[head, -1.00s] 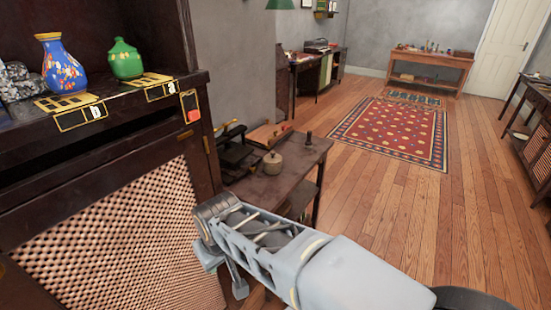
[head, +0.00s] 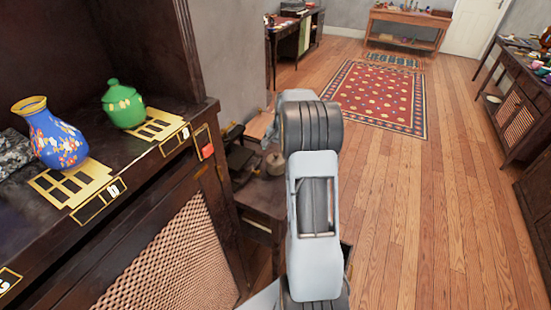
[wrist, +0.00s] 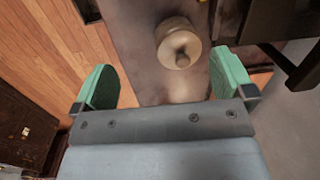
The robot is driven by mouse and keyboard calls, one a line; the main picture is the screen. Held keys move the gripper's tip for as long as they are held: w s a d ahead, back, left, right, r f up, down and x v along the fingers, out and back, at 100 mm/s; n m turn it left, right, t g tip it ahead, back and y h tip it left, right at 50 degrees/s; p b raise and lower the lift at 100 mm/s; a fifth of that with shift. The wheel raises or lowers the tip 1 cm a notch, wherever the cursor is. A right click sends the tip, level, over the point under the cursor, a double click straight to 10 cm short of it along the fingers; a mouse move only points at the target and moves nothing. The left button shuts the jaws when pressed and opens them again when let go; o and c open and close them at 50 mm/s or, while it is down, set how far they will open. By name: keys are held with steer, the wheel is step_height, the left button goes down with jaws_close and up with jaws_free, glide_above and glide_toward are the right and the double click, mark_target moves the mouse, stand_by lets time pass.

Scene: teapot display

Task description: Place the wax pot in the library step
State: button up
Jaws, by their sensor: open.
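The wax pot seems to be the small round beige pot with a knobbed lid (head: 275,162), upright on a low dark table (head: 262,196) beyond the cabinet. In the wrist view the same pot (wrist: 178,42) is seen from above, ahead of my fingers and between their lines. My gripper (wrist: 166,80) is open and empty, with its green fingers apart and not touching the pot. In the head view my arm covers the right part of the table and my fingers are hidden. I cannot pick out the library step for sure.
A dark cabinet (head: 170,255) with a woven panel stands close at left, bearing a blue vase (head: 58,140) and a green lidded pot (head: 123,105). Dark items (head: 240,150) stand beside the wax pot. The wooden floor (head: 410,220) at right is clear.

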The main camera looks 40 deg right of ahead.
mark_target(277, 156)
steer(key=w+d+r+m, duration=0.2)
steer(key=w+d+m, duration=0.1)
steer(key=d, duration=0.1)
steer(key=shift+m+t, duration=0.4)
steer(key=f, duration=0.2)
steer(key=w+a+f, duration=0.1)
steer(key=f, duration=0.5)
steer(key=shift+w+a, duration=0.15)
steer(key=shift+w, duration=0.15)
steer(key=shift+w+a+f+p, duration=0.1)
steer(key=shift+f+p, duration=0.1)
steer(key=shift+f, duration=0.65)
steer(key=shift+w+f+p, duration=0.15)
steer(key=shift+f+p, duration=0.05)
steer(key=shift+f, duration=0.7)
steer(key=shift+w+a+f+p, duration=0.1)
steer(key=shift+f+p, duration=0.1)
steer(key=shift+f, duration=0.65)
steer(key=shift+c, duration=0.3)
steer(key=c, duration=0.9)
steer(key=shift+r, duration=0.1)
steer(key=shift+c, duration=0.7)
steer(key=shift+d, duration=0.1)
